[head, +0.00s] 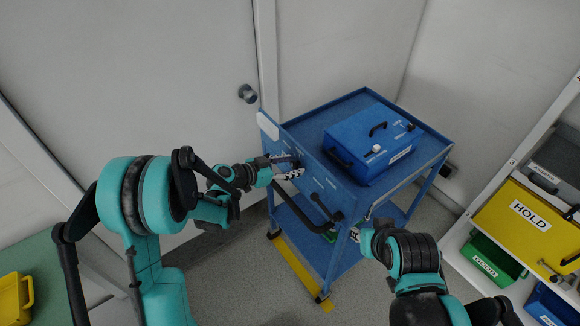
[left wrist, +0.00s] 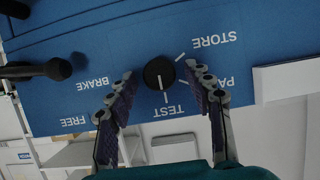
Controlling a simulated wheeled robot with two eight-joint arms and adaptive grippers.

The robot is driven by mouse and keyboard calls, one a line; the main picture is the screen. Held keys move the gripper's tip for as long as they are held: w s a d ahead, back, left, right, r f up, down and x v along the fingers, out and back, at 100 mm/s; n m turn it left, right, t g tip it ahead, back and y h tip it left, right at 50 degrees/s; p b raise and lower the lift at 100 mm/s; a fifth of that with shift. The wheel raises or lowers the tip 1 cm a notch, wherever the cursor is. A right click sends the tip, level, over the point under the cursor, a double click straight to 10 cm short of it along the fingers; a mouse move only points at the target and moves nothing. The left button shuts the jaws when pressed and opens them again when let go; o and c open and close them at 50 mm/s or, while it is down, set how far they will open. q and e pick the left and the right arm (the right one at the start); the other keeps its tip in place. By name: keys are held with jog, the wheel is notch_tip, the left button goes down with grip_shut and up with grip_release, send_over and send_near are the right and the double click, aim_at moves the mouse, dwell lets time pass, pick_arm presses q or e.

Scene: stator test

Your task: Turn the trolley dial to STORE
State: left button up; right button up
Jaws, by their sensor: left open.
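The trolley dial (left wrist: 159,73) is a round black knob on the trolley's blue panel (left wrist: 120,35). Its white pointer line faces the TEST label (left wrist: 168,111). The STORE label (left wrist: 214,41) is up and to the right of it. A third label, starting "PA", is partly hidden by a finger. My left gripper (left wrist: 166,93) is open, with one finger on each side of the dial; contact cannot be told. In the head view my left gripper (head: 285,167) is at the trolley's front panel and hides the dial. My right gripper (head: 356,234) is low by the trolley's right front corner, its jaws unclear.
The blue trolley (head: 335,98) carries a blue case (head: 360,140) with black handles. A black-knobbed lever (left wrist: 60,68) sits beside the BRAKE and FREE labels. A shelf at right holds a yellow HOLD bin (head: 515,225) and a green bin (head: 490,262). Yellow tape (head: 300,270) marks the floor.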

pick_arm(q)
jog(key=c, duration=1.1)
jog(key=shift+c, duration=0.2)
